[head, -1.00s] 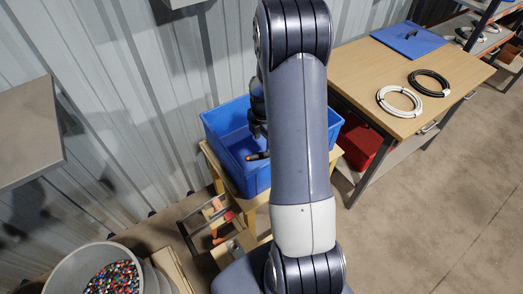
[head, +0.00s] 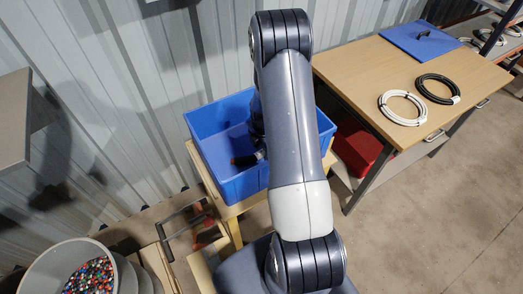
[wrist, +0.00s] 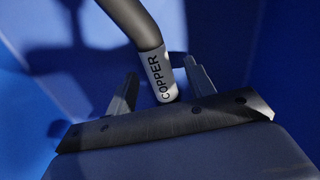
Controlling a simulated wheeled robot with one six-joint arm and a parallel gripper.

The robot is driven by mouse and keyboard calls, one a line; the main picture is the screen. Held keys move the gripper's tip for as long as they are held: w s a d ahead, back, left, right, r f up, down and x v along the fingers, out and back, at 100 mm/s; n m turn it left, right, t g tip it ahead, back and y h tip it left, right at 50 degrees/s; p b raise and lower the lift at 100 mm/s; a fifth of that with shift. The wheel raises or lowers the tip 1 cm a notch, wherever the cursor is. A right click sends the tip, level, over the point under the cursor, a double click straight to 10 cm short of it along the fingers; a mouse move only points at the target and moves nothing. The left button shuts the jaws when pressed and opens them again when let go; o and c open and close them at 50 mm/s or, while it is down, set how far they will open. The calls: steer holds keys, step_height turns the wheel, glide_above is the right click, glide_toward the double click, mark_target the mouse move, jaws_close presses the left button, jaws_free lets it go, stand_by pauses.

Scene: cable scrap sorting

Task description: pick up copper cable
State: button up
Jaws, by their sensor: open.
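The copper cable (wrist: 138,22) is a thick dark grey cable with a white label reading COPPER near its lower end, in the wrist view. My gripper (wrist: 161,70) is open, with one finger on each side of the labelled end. I cannot tell whether either finger touches it. In the head view a short dark piece with an orange end (head: 247,159), probably this cable, shows inside the blue bin (head: 231,186). My arm hides part of the bin and most of the gripper there.
The blue bin's walls surround my gripper, and it stands on a wooden stand against a corrugated wall. At right, a wooden table (head: 368,75) holds a white coil (head: 383,108), a black coil (head: 455,99) and a blue lid (head: 401,47). A grey tub (head: 45,262) of colored granules stands lower left.

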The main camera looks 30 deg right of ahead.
jaws_close()
stand_by(0.4)
steer(key=shift+r, duration=0.1)
